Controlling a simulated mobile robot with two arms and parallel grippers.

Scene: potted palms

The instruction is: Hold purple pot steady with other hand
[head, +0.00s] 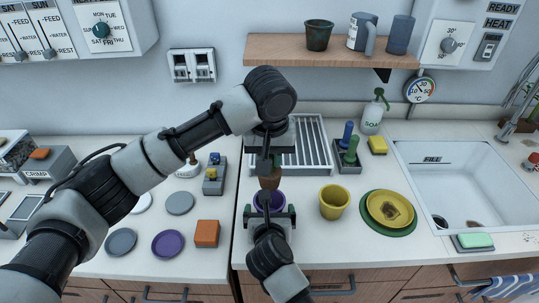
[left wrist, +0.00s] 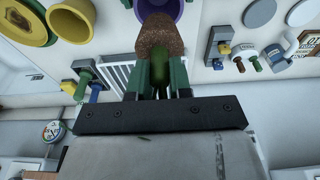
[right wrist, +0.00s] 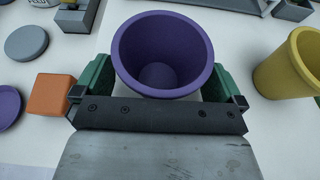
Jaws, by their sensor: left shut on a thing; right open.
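The purple pot (head: 268,198) stands upright on the counter; in the right wrist view its inside (right wrist: 160,52) looks empty. My right gripper (head: 269,215) is open, with one green finger on each side of the pot; in the right wrist view I cannot tell if they touch it. My left gripper (head: 268,160) is shut on a plant with a brown root ball (left wrist: 165,38) and green stem (left wrist: 161,70). The root ball (head: 270,180) hangs above the pot and overlaps its rim in the head view; the exact gap is unclear.
A yellow pot (head: 334,201) stands right of the purple pot, with a yellow dish (head: 390,209) on a green plate beyond it. An orange block (head: 207,233) and a purple saucer (head: 168,244) lie left. The sink (head: 460,180) is far right. A wooden shelf (head: 300,50) hangs behind.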

